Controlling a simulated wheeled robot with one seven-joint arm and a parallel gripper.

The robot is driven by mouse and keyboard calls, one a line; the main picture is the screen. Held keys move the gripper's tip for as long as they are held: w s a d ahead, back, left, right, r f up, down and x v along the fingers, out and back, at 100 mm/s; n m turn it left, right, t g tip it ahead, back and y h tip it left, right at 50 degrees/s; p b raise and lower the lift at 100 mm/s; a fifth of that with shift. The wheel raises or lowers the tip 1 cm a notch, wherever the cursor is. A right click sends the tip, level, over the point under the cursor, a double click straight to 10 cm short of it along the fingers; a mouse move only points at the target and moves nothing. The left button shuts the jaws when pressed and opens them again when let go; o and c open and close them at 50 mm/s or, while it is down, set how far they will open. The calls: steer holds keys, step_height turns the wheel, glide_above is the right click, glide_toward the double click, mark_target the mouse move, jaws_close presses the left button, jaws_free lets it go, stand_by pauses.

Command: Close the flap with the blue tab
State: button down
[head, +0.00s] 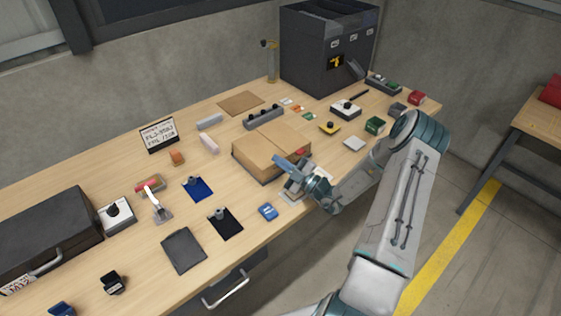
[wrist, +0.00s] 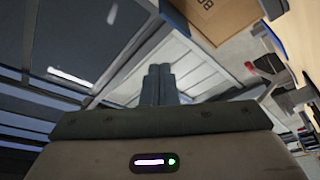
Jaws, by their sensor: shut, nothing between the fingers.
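A closed-looking cardboard box (head: 262,138) sits mid-table in the head view; part of it (wrist: 212,14) shows at the top of the wrist view. My gripper (head: 278,159) is in front of the box's right front side, its fingers pointing left. The fingers (wrist: 158,80) are together and empty in the wrist view. Whether they touch the box I cannot tell. A small red part (head: 301,152) shows beside the box, just behind my gripper, and a red knob (wrist: 249,66) shows in the wrist view. My gripper hides what lies behind it. I cannot make out a flap with a blue tab.
A tall dark bin (head: 312,62) with a tilted dark panel (head: 355,68) stands at the back right.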

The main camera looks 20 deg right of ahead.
step_height(320, 180, up, 4)
steer(key=r+p, duration=0.1)
steer(key=p, duration=0.3)
steer(key=s+d+f+b, duration=0.3)
steer(key=s+f, duration=0.1)
steer(key=s, duration=0.4)
steer(key=shift+s+d+f, duration=0.15)
steer(key=shift+s+d, duration=0.15)
steer(key=shift+s, duration=0.1)
